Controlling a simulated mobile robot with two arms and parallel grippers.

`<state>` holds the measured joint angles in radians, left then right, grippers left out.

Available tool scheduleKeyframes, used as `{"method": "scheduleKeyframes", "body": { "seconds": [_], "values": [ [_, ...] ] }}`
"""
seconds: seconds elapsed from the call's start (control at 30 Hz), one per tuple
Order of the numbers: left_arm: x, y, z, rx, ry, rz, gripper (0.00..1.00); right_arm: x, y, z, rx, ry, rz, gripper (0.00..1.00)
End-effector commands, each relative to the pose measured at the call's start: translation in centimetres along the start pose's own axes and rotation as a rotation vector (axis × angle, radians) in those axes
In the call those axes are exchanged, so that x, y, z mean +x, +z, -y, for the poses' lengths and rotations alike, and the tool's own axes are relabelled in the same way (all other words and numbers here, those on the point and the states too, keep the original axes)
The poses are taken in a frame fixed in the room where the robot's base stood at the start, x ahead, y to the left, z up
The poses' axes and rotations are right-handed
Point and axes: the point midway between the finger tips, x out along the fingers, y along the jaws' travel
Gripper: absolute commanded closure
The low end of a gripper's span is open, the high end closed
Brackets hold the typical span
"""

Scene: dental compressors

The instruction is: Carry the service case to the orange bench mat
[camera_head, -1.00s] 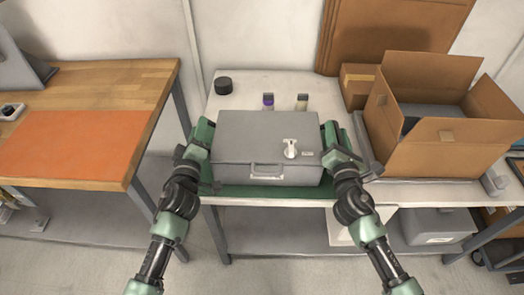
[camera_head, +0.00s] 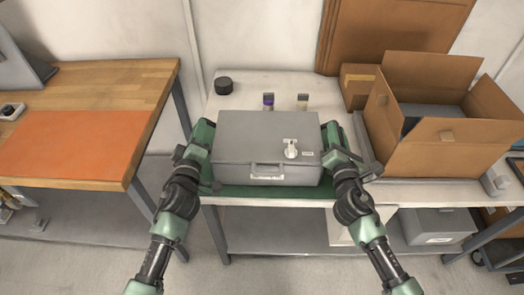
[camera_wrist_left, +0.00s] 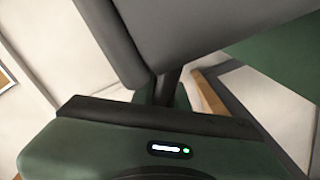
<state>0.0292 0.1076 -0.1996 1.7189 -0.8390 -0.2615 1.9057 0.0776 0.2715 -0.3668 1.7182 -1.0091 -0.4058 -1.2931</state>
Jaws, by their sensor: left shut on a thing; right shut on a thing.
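The grey service case (camera_head: 240,140) sits at the front of the white table, over a green mat (camera_head: 240,191). It is level, with its handle facing me and a white item on its lid. My left gripper (camera_head: 211,150) is shut on the case's left side. My right gripper (camera_head: 324,150) is shut on its right side. The fingertips are mostly hidden. In the left wrist view the case's grey side (camera_wrist_left: 180,35) fills the top, close to the gripper. The orange bench mat (camera_head: 70,143) lies bare on the wooden bench at the left.
The wooden bench (camera_head: 110,80) is separated from the white table (camera_head: 235,98) by a gap. An open cardboard box (camera_head: 450,145) stands close on the right.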

Motion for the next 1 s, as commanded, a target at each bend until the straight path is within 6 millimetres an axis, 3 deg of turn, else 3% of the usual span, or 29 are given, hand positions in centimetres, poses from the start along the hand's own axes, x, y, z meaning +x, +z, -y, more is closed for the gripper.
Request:
{"method": "scheduleKeyframes", "body": {
  "seconds": [0.7, 1.0],
  "values": [
    [0.0, -0.2, 0.2, -0.001, -0.005, -0.005, 1.0, 0.0, -0.1, 0.5, -0.01, -0.009, -0.001, 1.0],
    [0.1, -0.9, -0.8, -0.001, -0.001, -0.007, 1.0, 0.0, 0.9, -0.1, -0.009, -0.007, 0.003, 1.0]
  ]
}}
